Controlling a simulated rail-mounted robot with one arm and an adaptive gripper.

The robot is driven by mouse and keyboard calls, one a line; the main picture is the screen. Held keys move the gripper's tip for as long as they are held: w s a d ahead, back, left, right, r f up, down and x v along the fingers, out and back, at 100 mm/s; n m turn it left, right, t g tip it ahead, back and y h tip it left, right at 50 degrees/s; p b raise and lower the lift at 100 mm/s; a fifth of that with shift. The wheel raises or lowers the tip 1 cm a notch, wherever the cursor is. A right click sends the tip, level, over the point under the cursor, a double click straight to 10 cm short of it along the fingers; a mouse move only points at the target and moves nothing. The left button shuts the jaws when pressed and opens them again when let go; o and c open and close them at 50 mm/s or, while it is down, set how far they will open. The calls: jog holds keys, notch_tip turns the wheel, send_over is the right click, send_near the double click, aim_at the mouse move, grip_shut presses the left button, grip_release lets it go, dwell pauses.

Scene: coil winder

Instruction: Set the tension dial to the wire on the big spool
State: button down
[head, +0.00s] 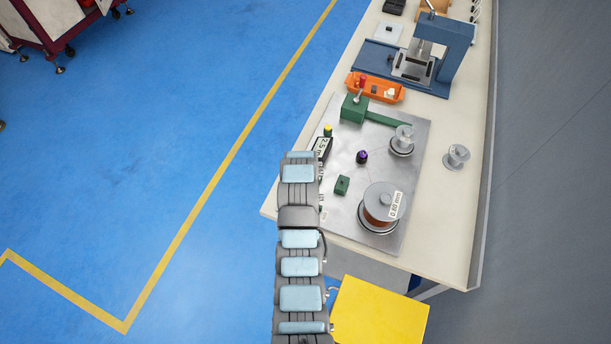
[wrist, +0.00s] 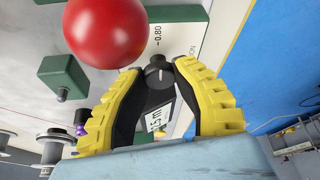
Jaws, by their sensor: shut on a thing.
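The big spool (head: 381,206) of copper-coloured wire stands at the near end of the metal plate in the head view, with a white label (head: 396,204) reading 0.80 mm. In the wrist view the tension dial (wrist: 158,73) is a small dark round knob beside a pale scale plate (wrist: 178,28). A mark reading 0.80 (wrist: 157,35) shows above the knob; I cannot tell exactly where its pointer stands. My gripper (wrist: 158,70) has yellow fingers with black pads, closed on opposite sides of the dial. In the head view my arm hides the gripper and the dial.
A red ball (wrist: 107,32) and a green block (wrist: 63,76) are close to the fingers. The plate also holds a small spool (head: 402,141) and a purple-topped post (head: 362,157). An orange tray (head: 375,89) stands behind.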

jog(key=shift+s+f, duration=0.1)
jog(key=shift+f, duration=0.05)
jog(key=c, duration=0.7)
grip_release()
jog(key=shift+r, duration=0.25)
jog(key=shift+s+r, duration=0.1)
jog(key=shift+r, duration=0.55)
jog(key=v, duration=1)
jog(key=shift+r, duration=0.15)
